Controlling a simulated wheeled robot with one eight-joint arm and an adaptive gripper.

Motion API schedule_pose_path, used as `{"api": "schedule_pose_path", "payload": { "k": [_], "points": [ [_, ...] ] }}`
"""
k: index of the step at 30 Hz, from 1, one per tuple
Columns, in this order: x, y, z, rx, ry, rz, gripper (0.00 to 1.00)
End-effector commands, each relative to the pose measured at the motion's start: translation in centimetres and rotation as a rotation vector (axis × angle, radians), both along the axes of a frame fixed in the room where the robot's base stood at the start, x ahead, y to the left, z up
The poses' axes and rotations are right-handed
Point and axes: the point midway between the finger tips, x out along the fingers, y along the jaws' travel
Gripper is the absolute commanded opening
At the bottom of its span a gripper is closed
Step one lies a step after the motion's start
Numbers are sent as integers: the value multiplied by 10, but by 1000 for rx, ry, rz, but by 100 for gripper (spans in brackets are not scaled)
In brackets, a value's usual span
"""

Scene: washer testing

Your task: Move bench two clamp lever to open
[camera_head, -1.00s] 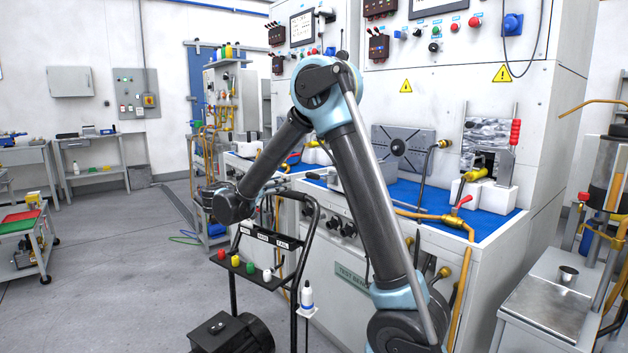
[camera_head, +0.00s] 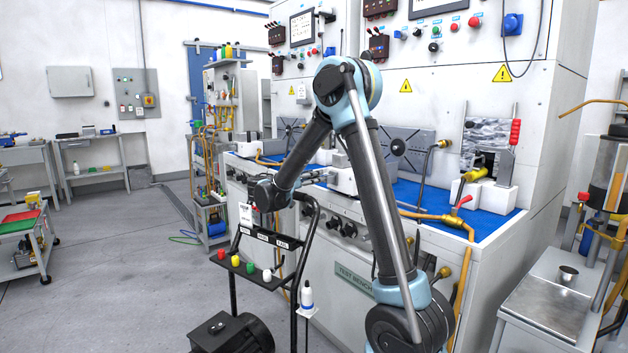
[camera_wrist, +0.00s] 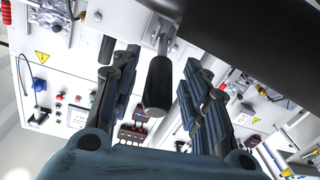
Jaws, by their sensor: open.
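In the wrist view, my gripper (camera_wrist: 155,88) is open, with its two dark ribbed fingers spread apart. A black cylindrical grip (camera_wrist: 157,85) shows between the fingers, with a gap on both sides; it runs up to a grey metal bracket (camera_wrist: 156,35). It looks like a lever handle, but I cannot tell which bench it belongs to. My arm bends down to the wrist left of that bench; the fingers are not clear there.
Open floor (camera_head: 110,260) lies left.

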Motion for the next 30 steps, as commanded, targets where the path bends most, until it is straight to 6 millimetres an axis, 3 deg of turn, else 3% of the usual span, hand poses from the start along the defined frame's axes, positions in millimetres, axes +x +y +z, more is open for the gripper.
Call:
{"api": "schedule_pose_path", "payload": {
  "k": [13,18,19,30],
  "points": [
    [6,-7,0,0,0,1,42],
    [6,-7,0,0,0,1,3],
    [6,-7,0,0,0,1,0],
    [9,-16,2,24,19,-8,0]
  ]
}}
